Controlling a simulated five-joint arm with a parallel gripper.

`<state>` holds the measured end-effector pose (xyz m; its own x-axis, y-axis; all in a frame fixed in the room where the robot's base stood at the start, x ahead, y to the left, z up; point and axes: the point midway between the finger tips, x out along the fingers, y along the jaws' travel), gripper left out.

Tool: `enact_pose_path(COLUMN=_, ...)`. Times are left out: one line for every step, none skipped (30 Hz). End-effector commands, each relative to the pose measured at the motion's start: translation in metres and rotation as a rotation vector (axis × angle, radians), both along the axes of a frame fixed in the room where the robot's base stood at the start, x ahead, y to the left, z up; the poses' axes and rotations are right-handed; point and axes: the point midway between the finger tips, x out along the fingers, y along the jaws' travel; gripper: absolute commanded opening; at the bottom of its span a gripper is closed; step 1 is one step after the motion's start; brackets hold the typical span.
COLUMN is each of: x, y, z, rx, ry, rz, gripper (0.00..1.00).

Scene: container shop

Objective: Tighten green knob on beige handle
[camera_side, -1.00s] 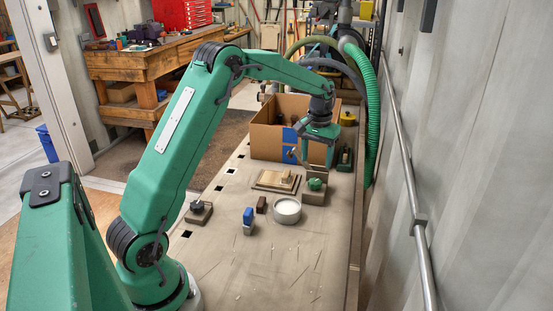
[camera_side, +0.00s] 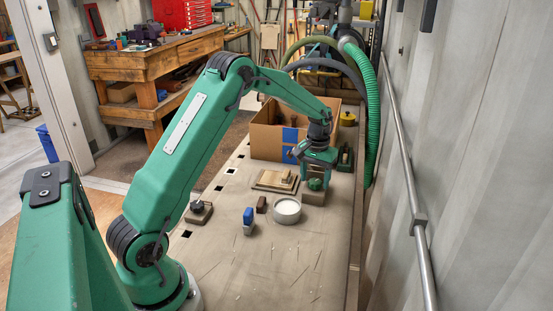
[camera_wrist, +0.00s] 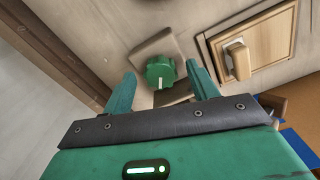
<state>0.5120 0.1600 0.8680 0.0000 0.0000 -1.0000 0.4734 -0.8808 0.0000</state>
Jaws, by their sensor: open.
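The green knob (camera_side: 315,184) sits on top of a beige-brown block (camera_side: 313,198) near the right edge of the table. In the wrist view the knob (camera_wrist: 160,72) has a white mark pointing toward my gripper, and part of its block (camera_wrist: 152,45) shows behind it. My gripper (camera_wrist: 161,70) is open, with one finger on each side of the knob in the picture and a gap on both sides. In the side view my gripper (camera_side: 316,177) is close above the knob. Whether the fingertips reach down to the knob's level is unclear.
A wooden panel with a beige grip (camera_side: 275,181) lies left of the block. A cardboard box (camera_side: 265,138) is behind.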

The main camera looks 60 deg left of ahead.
Motion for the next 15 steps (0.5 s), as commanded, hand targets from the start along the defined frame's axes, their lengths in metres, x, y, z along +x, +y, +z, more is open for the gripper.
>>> enact_pose_path(x=-0.0002, y=-0.0001, z=-0.0023, rx=0.0, ry=0.001, rz=0.0, gripper=0.59)
enact_pose_path(x=-0.0002, y=-0.0001, z=-0.003, rx=0.0, ry=0.001, rz=0.0, gripper=0.59)
enact_pose_path(x=-0.0002, y=0.0, z=-0.0038, rx=0.0, ry=0.001, rz=0.0, gripper=0.59)
enact_pose_path(x=-0.0002, y=0.0, z=-0.0041, rx=0.0, ry=0.0, rz=0.0, gripper=0.59)
enact_pose_path(x=-0.0002, y=-0.0001, z=-0.0042, rx=0.0, ry=0.0, rz=0.0, gripper=0.59)
enact_pose_path(x=-0.0002, y=-0.0001, z=-0.0043, rx=0.0, ry=0.0, rz=0.0, gripper=0.59)
enact_pose_path(x=-0.0002, y=-0.0001, z=-0.0043, rx=0.0, ry=0.0, rz=0.0, gripper=0.59)
enact_pose_path(x=-0.0002, y=-0.0001, z=-0.0042, rx=0.0, ry=0.0, rz=0.0, gripper=0.59)
enact_pose_path(x=-0.0002, y=-0.0001, z=-0.0042, rx=0.0, ry=0.0, rz=0.0, gripper=0.59)
enact_pose_path(x=-0.0002, y=-0.0001, z=-0.0042, rx=0.0, ry=0.0, rz=0.0, gripper=0.59)
enact_pose_path(x=-0.0002, y=0.0, z=-0.0042, rx=0.0, ry=0.0, rz=0.0, gripper=0.57)
enact_pose_path(x=-0.0002, y=-0.0001, z=-0.0041, rx=0.0, ry=0.0, rz=0.0, gripper=0.49)
enact_pose_path(x=-0.0002, y=-0.0001, z=-0.0041, rx=0.0, ry=0.0, rz=0.0, gripper=0.43)
enact_pose_path(x=-0.0002, y=-0.0001, z=-0.0041, rx=0.0, ry=0.0, rz=0.0, gripper=0.37)
enact_pose_path(x=-0.0001, y=0.0, z=-0.0041, rx=0.0, ry=0.0, rz=0.0, gripper=0.29)
